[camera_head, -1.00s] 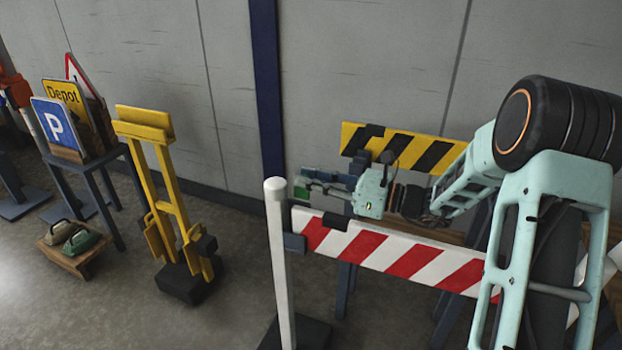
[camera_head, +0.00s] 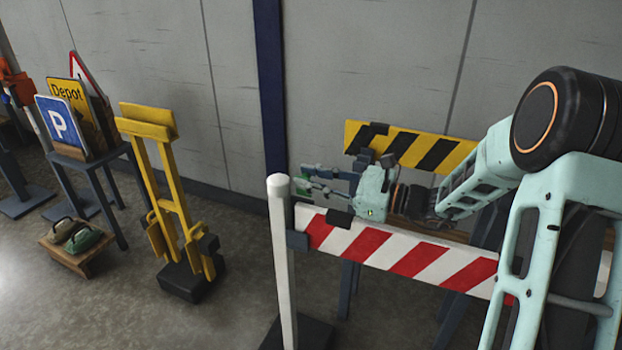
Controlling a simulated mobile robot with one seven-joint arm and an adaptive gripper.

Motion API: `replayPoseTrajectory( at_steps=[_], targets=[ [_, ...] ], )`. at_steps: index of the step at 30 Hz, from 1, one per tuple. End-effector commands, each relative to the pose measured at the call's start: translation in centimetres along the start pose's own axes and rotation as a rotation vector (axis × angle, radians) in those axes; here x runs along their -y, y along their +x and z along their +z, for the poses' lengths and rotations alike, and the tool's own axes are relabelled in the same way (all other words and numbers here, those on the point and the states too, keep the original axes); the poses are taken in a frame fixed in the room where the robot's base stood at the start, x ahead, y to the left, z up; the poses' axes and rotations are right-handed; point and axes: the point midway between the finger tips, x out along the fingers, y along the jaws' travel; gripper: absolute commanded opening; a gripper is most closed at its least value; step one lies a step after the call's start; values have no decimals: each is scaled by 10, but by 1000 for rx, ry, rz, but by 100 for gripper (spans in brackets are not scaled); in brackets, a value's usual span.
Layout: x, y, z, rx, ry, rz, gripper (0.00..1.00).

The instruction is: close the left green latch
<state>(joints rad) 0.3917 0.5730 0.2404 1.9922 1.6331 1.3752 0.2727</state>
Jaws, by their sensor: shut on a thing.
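A small green piece, seemingly the left green latch (camera_head: 303,187), shows just behind the top of the white post, at the left end of the barrier. It is small and partly covered by the fingers, so its position is hard to read. My gripper (camera_head: 311,184) reaches in from the right, above the red-and-white board (camera_head: 390,250). Its pale green body lies behind that board and its fingers point left. The fingertips are at the green piece and seem shut on it. The contact itself is too small to see clearly.
The white post (camera_head: 283,250) stands close in front of the fingertips. A yellow-and-black board (camera_head: 410,147) is behind my gripper. A yellow folding frame (camera_head: 170,200), signs on a table (camera_head: 85,155) and a low wooden stand (camera_head: 85,262) are left. Floor between them is clear.

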Motion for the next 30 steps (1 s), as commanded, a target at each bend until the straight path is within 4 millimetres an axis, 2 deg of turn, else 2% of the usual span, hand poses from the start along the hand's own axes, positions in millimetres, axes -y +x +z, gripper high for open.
replayPoseTrajectory(
  at_steps=[30],
  targets=[
    [-12, -3, 0, -5, -262, -8, 0]
  ],
)
